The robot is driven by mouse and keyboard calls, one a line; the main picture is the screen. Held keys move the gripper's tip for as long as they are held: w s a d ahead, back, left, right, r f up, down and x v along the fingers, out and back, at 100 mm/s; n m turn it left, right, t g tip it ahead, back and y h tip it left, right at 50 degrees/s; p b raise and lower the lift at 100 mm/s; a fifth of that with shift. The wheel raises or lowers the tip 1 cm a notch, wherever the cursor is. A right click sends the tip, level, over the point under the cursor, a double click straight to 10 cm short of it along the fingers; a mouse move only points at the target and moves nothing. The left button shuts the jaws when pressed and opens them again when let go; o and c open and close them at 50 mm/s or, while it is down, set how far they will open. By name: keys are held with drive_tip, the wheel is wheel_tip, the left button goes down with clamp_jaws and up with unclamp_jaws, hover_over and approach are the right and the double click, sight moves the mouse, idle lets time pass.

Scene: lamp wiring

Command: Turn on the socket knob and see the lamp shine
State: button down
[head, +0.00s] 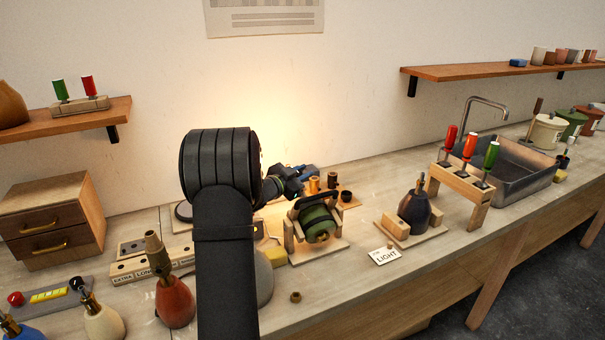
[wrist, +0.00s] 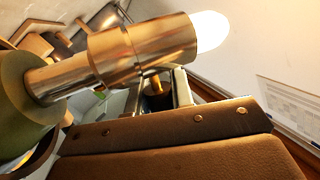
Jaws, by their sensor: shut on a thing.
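In the wrist view the lamp's brass socket (wrist: 115,58) runs from a green lamp body (wrist: 22,105) on the left to a bulb (wrist: 210,30) on the right. The bulb glows bright white. A small brass knob (wrist: 153,84) shows just below the socket. My gripper (wrist: 158,92) is shut on this knob, its grey fingers beside it. In the head view my gripper (head: 290,183) is partly hidden behind my arm. The lit bulb is hidden there, but warm light falls on the wall behind the arm.
A wooden cradle (head: 290,235) with a green rounded thing stands right of my arm. A "LIGHT" card (head: 384,256), a dark bottle-shaped body (head: 415,207) and a screwdriver rack (head: 463,190) are farther right. A red lamp body (head: 175,302) and a cream one (head: 103,318) stand at front left.

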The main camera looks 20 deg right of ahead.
drive_tip(key=c, duration=1.3)
unclamp_jaws()
drive_tip(key=shift+o, duration=0.2)
drive_tip(key=f+v, duration=0.1)
drive_tip(key=v, duration=1.6)
drive_tip(key=shift+a+r, duration=0.2)
drive_tip(key=shift+r, duration=0.25)
drive_tip(key=shift+s, duration=0.1)
drive_tip(key=x, duration=1.7)
drive_tip(key=shift+d+r, duration=0.1)
drive_tip(key=shift+d, duration=0.1)
